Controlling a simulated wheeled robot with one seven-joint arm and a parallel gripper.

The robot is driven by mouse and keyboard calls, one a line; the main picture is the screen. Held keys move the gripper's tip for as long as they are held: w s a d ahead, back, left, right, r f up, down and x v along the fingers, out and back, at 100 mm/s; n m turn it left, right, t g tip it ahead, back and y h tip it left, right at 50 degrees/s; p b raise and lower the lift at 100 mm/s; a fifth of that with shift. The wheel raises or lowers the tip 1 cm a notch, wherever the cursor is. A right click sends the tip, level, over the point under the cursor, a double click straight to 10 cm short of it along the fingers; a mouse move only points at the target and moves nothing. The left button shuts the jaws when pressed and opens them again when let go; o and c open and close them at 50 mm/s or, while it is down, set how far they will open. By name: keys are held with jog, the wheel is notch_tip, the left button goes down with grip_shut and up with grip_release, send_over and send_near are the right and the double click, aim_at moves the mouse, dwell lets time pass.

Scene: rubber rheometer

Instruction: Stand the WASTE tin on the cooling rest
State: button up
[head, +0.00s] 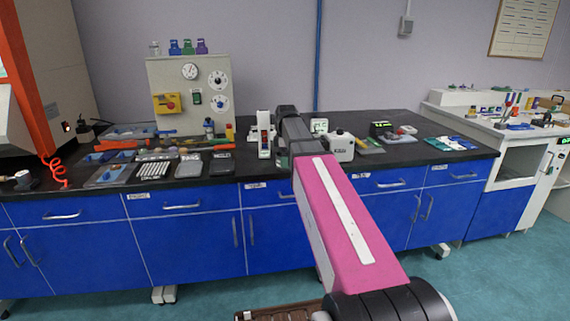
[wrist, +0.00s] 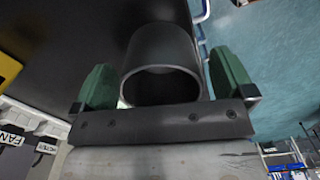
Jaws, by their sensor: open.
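My gripper (wrist: 163,75) is open in the wrist view, with one green finger on each side of a dark grey cylinder (wrist: 160,46). The cylinder's round open mouth faces the wrist camera, and its inside is dark. It looks like a tin, but no label shows on it, so I cannot tell whether it is the WASTE tin. Gaps seem to show between it and the fingers. In the head view my arm reaches to the bench's front edge and hides what is at the gripper. I cannot make out the cooling rest for certain.
The black worktop (head: 385,155) carries a grey panel with dials (head: 190,95), a white upright device (head: 264,135), a white box-shaped device (head: 341,147) and several tools and trays at left. Blue cabinets (head: 185,240) stand below. The teal floor (head: 480,275) is clear at right.

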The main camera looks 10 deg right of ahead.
notch_tip(320, 180, down, 2)
jog(key=c, duration=1.1)
jog(key=shift+o, duration=0.3)
jog(key=shift+r, duration=0.1)
